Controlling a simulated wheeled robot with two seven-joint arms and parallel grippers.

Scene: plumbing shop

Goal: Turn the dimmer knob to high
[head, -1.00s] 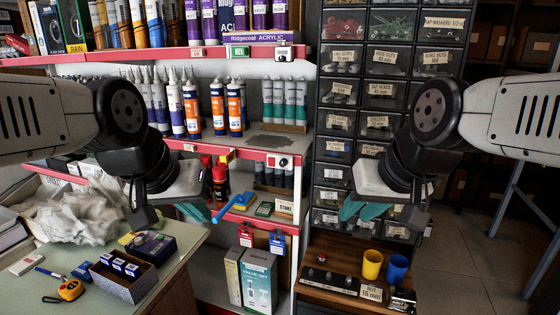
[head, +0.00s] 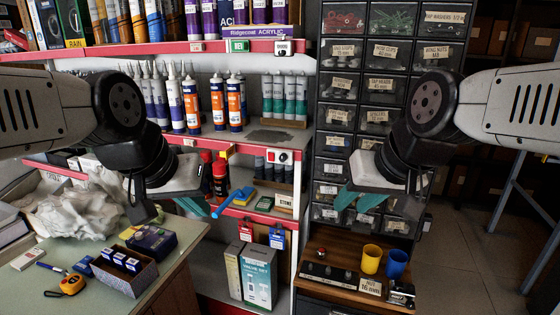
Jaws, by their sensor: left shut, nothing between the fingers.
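I cannot tell for sure which part is the dimmer knob. A similar white plate with a dark part (head: 283,47) sits on the upper shelf edge. A dark strip with small knobs (head: 338,277) lies on the wooden bench, with a red button (head: 321,253) behind it. My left gripper (head: 190,206) is shut and empty in front of the lower shelves. My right gripper (head: 358,199) hangs before the drawer cabinet, apart from these; its finger gap is unclear.
A yellow cup (head: 371,259) and a blue cup (head: 396,264) stand on the bench. A blue-handled tool (head: 231,203) juts from the lower shelf. The left table (head: 45,265) holds boxes, crumpled cloth (head: 90,208) and a tape measure (head: 72,285). Open floor lies at right.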

